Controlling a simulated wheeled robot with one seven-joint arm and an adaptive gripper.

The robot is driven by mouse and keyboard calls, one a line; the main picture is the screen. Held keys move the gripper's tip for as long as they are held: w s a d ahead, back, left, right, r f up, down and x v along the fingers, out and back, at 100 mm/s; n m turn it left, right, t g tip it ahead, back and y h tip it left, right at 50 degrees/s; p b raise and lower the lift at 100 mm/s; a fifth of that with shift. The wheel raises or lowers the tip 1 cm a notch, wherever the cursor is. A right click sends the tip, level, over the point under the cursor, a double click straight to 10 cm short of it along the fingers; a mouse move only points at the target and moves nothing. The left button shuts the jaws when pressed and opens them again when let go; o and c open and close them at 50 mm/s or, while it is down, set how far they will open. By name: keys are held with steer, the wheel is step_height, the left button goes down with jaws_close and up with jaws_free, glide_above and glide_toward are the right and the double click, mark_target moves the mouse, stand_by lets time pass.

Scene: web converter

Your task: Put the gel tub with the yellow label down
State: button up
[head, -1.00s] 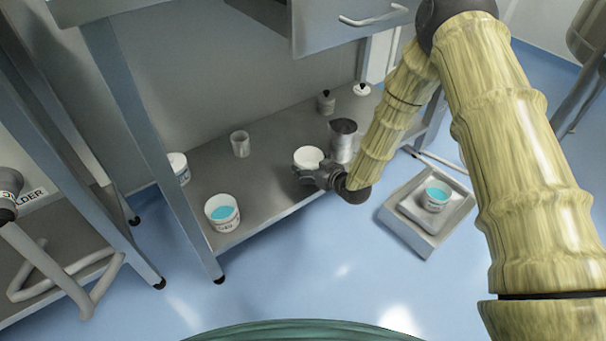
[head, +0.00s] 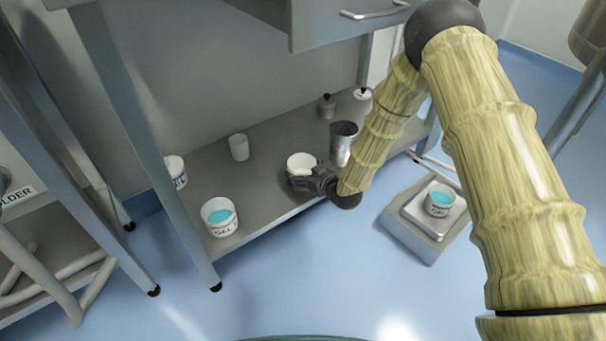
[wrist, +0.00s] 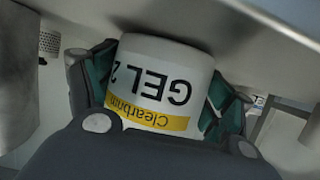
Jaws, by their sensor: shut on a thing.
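The gel tub with the yellow label (wrist: 160,85) fills the middle of the wrist view, its "GEL 2" lettering upside down in the picture. My gripper (wrist: 160,100) is shut on it, with a green-padded finger on each side. In the head view the tub (head: 301,161) shows as a white round top at the lower shelf's front edge, with my gripper (head: 305,178) in front of it. Whether its base touches the shelf (head: 265,193) cannot be told.
Another gel tub (head: 439,201) sits on a scale (head: 415,236) on the floor. A table leg (head: 165,150) rises at left.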

steer(key=shift+f, duration=0.2)
steer(key=o, duration=1.1)
steer(key=shift+c, duration=0.2)
steer(key=shift+r, duration=0.1)
steer(key=shift+r, duration=0.2)
steer(key=p+v, duration=0.6)
steer(key=v, duration=0.6)
steer(key=s+d+f+m+g+h, duration=0.2)
steer(key=s+d+f+h, duration=0.15)
steer(key=s+f, duration=0.5)
steer(key=s+d+f+m+g+h, duration=0.1)
steer(key=s+d+m+g, duration=0.1)
steer(key=s, duration=0.9)
steer(key=s+d+f+m+g+h, duration=0.1)
steer(key=s+d+g, duration=0.3)
steer(key=s, duration=0.7)
steer(key=s+d+f+m+g+h, duration=0.2)
steer(key=s+d, duration=0.4)
steer(key=s, duration=0.6)
steer(key=shift+d+f+m+g, duration=0.3)
steer(key=shift+d+f+g, duration=0.05)
steer(key=shift+f+g, duration=0.05)
